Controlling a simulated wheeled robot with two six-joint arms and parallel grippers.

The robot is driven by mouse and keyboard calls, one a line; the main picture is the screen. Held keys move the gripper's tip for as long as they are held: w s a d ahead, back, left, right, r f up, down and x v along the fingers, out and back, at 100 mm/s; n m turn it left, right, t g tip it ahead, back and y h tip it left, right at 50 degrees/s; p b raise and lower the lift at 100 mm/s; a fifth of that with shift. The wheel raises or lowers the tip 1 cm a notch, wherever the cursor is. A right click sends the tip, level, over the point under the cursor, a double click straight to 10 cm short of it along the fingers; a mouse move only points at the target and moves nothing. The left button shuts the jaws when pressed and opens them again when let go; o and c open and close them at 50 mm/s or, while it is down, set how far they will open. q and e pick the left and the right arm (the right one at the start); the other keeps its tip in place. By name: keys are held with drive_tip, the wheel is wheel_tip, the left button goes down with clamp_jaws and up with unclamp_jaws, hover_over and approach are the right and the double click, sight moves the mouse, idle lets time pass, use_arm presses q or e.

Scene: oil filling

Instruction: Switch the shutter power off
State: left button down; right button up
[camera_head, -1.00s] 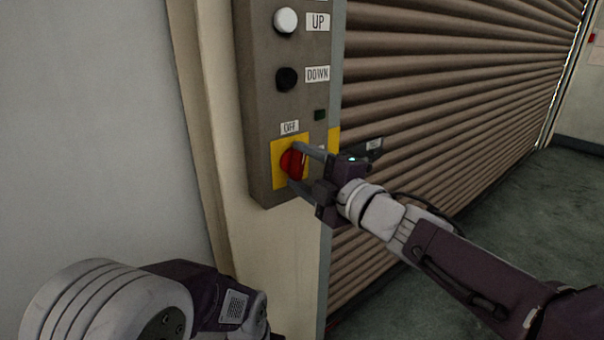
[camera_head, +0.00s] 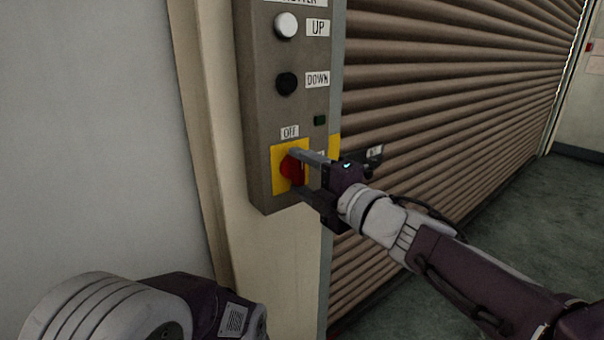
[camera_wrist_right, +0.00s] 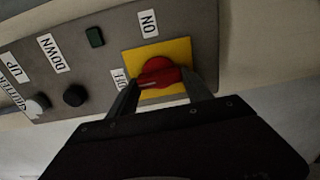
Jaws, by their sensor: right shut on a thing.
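The red rotary power knob (camera_head: 291,169) sits on a yellow plate (camera_head: 279,181) at the bottom of the grey shutter control box. An OFF label (camera_head: 290,132) is above it. An ON label (camera_wrist_right: 148,23) shows beside the plate in the right wrist view. My right gripper (camera_head: 299,173) is shut on the knob (camera_wrist_right: 158,70), one finger on each side. In the right wrist view the knob's ridge runs roughly left to right, towards the OFF side; its exact setting is hard to tell. The fingers hide part of the knob. My left gripper is out of view.
Above the knob are a dark green indicator (camera_head: 320,120), a black DOWN button (camera_head: 287,83) and a white UP button (camera_head: 286,26). A brown slatted shutter (camera_head: 430,90) stands right of the box. A pale wall (camera_head: 90,130) is on the left.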

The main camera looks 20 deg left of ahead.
drive_tip(key=o, duration=1.4)
drive_tip(key=shift+c, duration=0.2)
drive_tip(key=p+v, duration=0.1)
drive_tip(key=v, duration=0.8)
